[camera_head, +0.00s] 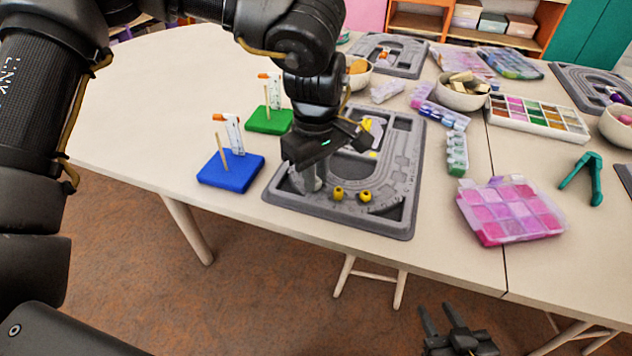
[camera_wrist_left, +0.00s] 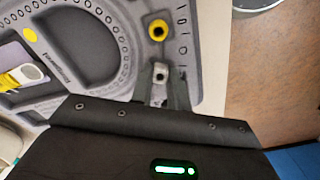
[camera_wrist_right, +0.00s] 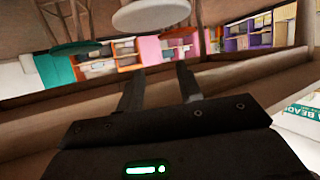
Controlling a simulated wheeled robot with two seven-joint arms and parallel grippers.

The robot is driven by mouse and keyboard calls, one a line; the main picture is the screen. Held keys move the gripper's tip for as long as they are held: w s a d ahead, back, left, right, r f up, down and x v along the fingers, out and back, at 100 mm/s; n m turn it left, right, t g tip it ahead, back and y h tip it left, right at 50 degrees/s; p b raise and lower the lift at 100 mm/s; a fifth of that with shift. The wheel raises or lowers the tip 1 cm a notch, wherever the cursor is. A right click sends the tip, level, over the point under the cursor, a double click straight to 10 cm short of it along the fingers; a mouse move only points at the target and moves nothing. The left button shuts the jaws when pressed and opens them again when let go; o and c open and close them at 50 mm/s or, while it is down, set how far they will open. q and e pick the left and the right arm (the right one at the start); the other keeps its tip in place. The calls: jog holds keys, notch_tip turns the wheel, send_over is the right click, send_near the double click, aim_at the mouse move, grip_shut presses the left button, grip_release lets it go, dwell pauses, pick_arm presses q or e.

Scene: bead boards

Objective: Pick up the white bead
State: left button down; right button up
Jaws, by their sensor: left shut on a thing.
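My left gripper (camera_head: 312,182) reaches down over the near left part of the grey bead board (camera_head: 400,215). In the left wrist view its fingers (camera_wrist_left: 161,88) are shut on the white bead (camera_wrist_left: 160,72), a small pale piece with a dark hole. In the head view the bead is hidden by the gripper. Two yellow beads (camera_head: 338,193) (camera_head: 365,196) lie on the board just right of the gripper; one yellow bead (camera_wrist_left: 157,30) shows beyond the fingertips in the left wrist view. My right gripper (camera_head: 446,322) is open and empty, low beyond the table's front edge.
A blue base (camera_head: 240,174) and a green base (camera_head: 268,126) with upright sticks stand left of the board. A pink compartment box (camera_head: 510,210), green pliers (camera_head: 585,180) and a bead tray (camera_head: 540,116) lie to the right. The left tabletop is clear.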

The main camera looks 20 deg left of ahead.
pick_arm(q)
jog(key=shift+r, duration=0.15)
